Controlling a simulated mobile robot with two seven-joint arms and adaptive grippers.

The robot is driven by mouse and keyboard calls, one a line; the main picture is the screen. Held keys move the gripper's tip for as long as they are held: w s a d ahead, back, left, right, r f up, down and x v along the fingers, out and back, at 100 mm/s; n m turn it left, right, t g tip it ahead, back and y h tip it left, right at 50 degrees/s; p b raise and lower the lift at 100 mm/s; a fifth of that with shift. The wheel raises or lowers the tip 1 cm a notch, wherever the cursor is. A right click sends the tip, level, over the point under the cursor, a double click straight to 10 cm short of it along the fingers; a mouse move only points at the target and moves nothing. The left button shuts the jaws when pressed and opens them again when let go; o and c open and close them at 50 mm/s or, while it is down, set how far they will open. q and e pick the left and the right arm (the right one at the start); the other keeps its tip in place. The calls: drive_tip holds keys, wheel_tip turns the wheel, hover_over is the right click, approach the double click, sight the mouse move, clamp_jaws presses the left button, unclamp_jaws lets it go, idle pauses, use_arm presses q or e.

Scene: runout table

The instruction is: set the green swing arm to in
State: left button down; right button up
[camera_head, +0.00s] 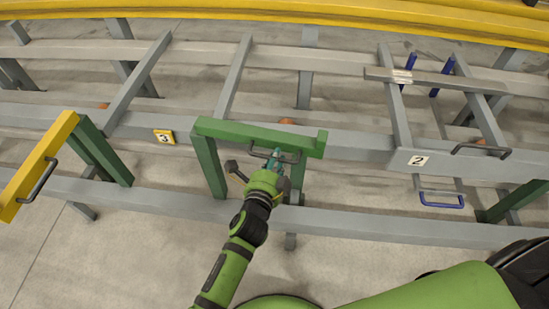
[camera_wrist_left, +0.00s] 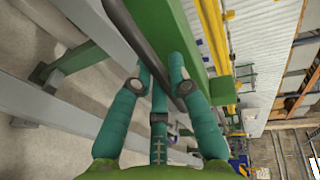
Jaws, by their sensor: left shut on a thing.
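The green swing arm (camera_head: 245,132) is a green beam lying along the front rail of the grey frame, above a green post (camera_head: 209,166). A dark bar handle (camera_head: 289,158) is fixed to its near side. My left gripper (camera_head: 275,158) is at this handle, with its teal fingers shut on it. In the left wrist view the fingers (camera_wrist_left: 163,82) close around the dark handle (camera_wrist_left: 143,36), and the green swing arm (camera_wrist_left: 168,28) runs beside it. The fingers partly hide the handle. My right gripper is not in view.
A yellow arm (camera_head: 38,168) with its own handle sticks out at the left. Plates marked 3 (camera_head: 164,136) and 2 (camera_head: 418,160) sit on the grey rail. A blue handle (camera_head: 441,204) hangs at the right. Bare floor lies in front at the left.

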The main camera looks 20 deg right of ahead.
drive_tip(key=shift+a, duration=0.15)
use_arm(q)
drive_tip(key=shift+a, duration=0.1)
drive_tip(key=c, duration=1.2)
unclamp_jaws()
drive_tip(key=shift+o, duration=0.2)
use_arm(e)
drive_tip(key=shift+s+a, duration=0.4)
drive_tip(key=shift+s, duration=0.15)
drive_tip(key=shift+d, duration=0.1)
use_arm(q)
drive_tip(key=shift+s, duration=0.1)
drive_tip(key=v, duration=1.2)
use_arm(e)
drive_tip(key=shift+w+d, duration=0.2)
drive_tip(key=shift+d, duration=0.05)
